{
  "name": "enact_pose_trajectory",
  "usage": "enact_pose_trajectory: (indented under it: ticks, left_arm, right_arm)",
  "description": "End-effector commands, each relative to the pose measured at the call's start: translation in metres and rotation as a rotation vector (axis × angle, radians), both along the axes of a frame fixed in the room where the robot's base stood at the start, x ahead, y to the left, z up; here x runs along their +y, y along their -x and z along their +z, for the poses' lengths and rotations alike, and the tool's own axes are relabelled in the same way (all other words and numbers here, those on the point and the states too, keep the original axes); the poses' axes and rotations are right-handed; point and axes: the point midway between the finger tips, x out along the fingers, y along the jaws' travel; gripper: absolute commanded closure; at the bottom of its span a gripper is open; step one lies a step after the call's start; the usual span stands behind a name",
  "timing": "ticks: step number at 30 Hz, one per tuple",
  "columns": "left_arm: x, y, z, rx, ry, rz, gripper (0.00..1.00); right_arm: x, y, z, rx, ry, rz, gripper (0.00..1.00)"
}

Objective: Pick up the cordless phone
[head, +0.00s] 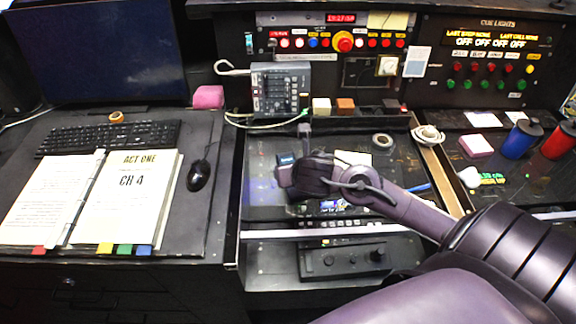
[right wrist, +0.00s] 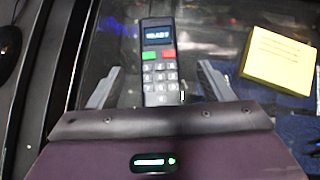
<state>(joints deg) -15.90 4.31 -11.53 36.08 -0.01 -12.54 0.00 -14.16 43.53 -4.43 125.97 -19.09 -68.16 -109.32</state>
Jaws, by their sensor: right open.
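The cordless phone (right wrist: 158,65) is dark with a lit screen at its top, a green and a red key, and pale number keys. In the right wrist view it lies between the two grey fingers of my right gripper (right wrist: 158,78), with a visible gap on each side. Its lower end is hidden behind the gripper body. In the head view my right gripper (head: 292,178) is over the dark glossy desk panel (head: 262,205), and it hides most of the phone. The right gripper is open. My left gripper is not in view.
A yellow sticky note (right wrist: 278,58) lies right of the phone. A mixer box (head: 280,90) and small blocks stand behind the panel. A roll of tape (head: 382,141) lies nearby. A mouse (head: 199,175) and an open binder (head: 95,200) lie to the left.

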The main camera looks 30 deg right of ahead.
Motion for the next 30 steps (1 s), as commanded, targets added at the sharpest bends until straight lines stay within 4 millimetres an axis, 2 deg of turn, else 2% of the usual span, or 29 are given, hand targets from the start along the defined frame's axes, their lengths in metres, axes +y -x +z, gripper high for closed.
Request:
enact_pose_trajectory:
  ticks: [9,11,17,21,24,30]
  left_arm:
    - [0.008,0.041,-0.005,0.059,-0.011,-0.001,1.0]
    - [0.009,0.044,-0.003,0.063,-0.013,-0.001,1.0]
    - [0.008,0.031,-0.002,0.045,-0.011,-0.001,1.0]
    - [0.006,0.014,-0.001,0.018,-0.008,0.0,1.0]
    - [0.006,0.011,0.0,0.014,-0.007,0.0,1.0]
    - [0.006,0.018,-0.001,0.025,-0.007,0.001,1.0]
  right_arm:
    - [-0.009,-0.028,-0.026,0.001,-0.003,-0.004,0.26]
    - [-0.011,-0.035,-0.031,0.0,-0.004,-0.005,0.26]
    - [-0.016,-0.049,-0.047,0.0,-0.002,-0.003,0.26]
    - [-0.017,-0.05,-0.049,0.0,-0.001,0.0,0.26]
    - [-0.017,-0.05,-0.049,0.0,-0.001,-0.001,0.26]
    - [-0.017,-0.05,-0.048,0.0,-0.001,-0.001,0.51]
